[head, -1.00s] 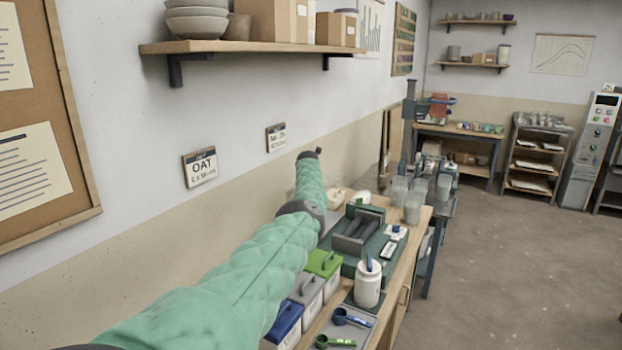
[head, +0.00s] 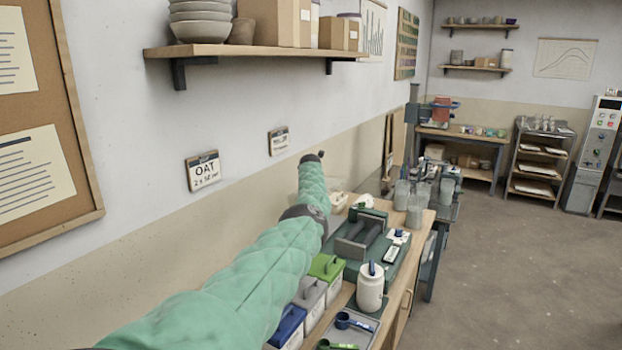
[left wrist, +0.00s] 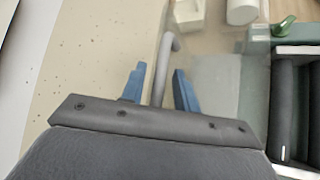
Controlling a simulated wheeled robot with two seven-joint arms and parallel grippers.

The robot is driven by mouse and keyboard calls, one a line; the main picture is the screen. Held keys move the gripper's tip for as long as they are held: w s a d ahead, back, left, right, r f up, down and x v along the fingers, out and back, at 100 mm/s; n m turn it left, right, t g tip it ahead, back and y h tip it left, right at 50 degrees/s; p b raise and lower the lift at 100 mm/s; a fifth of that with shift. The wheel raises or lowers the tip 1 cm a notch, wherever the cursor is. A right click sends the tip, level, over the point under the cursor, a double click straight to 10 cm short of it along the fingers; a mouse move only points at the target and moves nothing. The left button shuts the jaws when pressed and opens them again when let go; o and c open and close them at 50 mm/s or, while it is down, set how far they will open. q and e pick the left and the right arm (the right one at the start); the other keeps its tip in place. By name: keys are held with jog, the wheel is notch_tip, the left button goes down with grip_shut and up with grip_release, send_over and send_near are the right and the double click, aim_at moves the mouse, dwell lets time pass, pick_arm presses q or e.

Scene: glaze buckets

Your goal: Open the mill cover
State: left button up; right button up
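The mill (head: 371,238) is a green bench unit with dark rollers, standing on the wooden bench in the head view. Its rollers (left wrist: 285,112) show at the right edge of the left wrist view. A clear pane (left wrist: 215,88), seemingly the mill cover, lies left of the rollers. A grey bent bar (left wrist: 163,68), perhaps its handle, shows between the two blue fingers of my left gripper (left wrist: 160,86). The fingers are apart, with visible gaps to the bar. In the head view my green-sleeved left arm hides the gripper's fingers. My right gripper is in neither view.
Lidded bins (head: 311,292), a white jar (head: 370,287) and a tray with scoops (head: 352,325) stand nearer on the bench. Cloudy beakers (head: 414,208) stand beyond the mill. A wall shelf (head: 250,50) overhangs the left side. Open floor (head: 510,270) lies right.

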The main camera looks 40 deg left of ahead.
pick_arm(q)
jog(key=shift+s+d+r, duration=0.25)
jog(key=shift+d+r, duration=0.05)
jog(key=shift+d, duration=0.25)
jog(key=shift+s+d+r+b, duration=0.25)
jog(key=shift+s+r+b, duration=0.05)
jog(key=shift+s, duration=0.15)
jog(key=shift+b+v, duration=0.35)
jog(key=shift+v, duration=0.45)
jog(key=shift+b+v, duration=0.6)
jog(key=shift+v, duration=1.25)
jog(key=shift+a+r, duration=0.1)
jog(key=shift+a, duration=0.1)
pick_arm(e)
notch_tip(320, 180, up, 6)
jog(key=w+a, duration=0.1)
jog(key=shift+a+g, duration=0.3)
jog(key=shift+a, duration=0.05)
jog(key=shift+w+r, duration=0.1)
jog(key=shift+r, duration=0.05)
